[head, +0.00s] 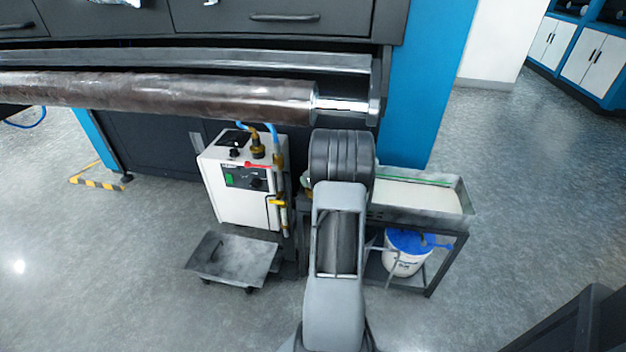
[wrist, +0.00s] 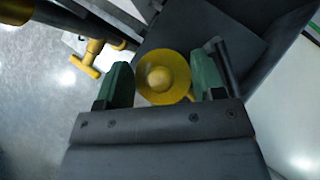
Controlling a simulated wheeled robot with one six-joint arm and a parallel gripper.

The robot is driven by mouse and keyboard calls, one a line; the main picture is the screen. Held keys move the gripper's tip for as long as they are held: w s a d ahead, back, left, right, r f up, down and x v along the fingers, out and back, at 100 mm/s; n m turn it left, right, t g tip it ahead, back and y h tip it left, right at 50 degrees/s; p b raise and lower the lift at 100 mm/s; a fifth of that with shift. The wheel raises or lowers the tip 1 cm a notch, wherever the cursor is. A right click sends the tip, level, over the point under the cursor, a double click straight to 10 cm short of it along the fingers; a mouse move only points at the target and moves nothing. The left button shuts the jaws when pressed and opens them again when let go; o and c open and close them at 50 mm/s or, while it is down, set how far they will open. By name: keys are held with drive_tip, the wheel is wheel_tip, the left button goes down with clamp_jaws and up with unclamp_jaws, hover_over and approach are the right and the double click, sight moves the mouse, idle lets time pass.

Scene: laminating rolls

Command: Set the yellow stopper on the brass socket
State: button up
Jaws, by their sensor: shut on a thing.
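The yellow stopper (wrist: 178,68), a round disc with a knob in its middle, sits between the two green fingers of my gripper (wrist: 163,82) in the wrist view. The fingers are shut on its sides. In the head view my own arm hides the gripper and the stopper. I cannot pick out the brass socket for certain. A brass fitting (head: 258,149) with a blue hose stands on top of the white machine in the head view, left of my arm.
The white machine (head: 236,196) has a yellow valve handle, which also shows in the wrist view (wrist: 85,62). A grey cart holds a shallow tray (head: 458,199) and, below, a white bucket (head: 399,262). A large dark roll (head: 170,96) spans above. Floor is open to the right.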

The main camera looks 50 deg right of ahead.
drive_tip(key=shift+f+b, duration=0.3)
drive_tip(key=shift+f, duration=0.05)
drive_tip(key=shift+r+p, duration=0.3)
drive_tip(key=shift+r+p, duration=0.5)
drive_tip(key=shift+r, duration=0.05)
drive_tip(key=shift+f+b, duration=0.8)
drive_tip(key=shift+f, duration=0.1)
idle(0.9)
drive_tip(key=shift+r+p, duration=0.4)
drive_tip(key=shift+r, duration=0.05)
drive_tip(key=shift+r+p, duration=0.45)
drive_tip(key=shift+f+b, duration=0.8)
drive_tip(key=shift+f, duration=0.05)
idle(0.8)
